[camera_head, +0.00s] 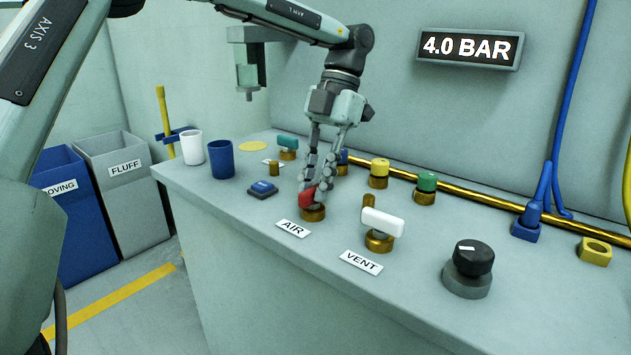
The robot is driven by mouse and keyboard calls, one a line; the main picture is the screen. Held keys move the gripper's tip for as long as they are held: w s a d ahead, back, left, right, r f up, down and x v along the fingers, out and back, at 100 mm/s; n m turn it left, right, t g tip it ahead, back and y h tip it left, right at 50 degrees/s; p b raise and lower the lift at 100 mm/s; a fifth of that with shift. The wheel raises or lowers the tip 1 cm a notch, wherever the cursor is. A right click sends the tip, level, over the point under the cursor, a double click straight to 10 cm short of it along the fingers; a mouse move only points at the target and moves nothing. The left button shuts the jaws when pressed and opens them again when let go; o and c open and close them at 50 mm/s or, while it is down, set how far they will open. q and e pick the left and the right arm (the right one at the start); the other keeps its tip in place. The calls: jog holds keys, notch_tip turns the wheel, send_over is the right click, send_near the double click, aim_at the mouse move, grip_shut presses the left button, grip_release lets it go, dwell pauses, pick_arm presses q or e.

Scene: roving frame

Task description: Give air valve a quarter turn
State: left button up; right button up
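The air valve has a red handle (306,199) on a round brass base (313,213), behind a white label reading AIR (291,228) on the bench. My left gripper (318,190) points down over this valve. Its fingers are close together around the red handle and look shut on it. The fingers hide much of the handle, so its exact angle is hard to tell. A wall display (470,48) reads 4.0 BAR. My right gripper is not in view.
The vent valve with a white handle (382,221) stands close to the right. A black knob (472,262) is further right. A blue button (263,188), a blue cup (221,159) and a white cup (191,147) stand left. Yellow and green-capped fittings (426,185) are behind.

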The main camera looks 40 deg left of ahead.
pick_arm(q)
jog(key=shift+o, duration=1)
jog(key=shift+r, duration=0.1)
jog(key=v, duration=0.7)
jog(key=shift+r, duration=0.15)
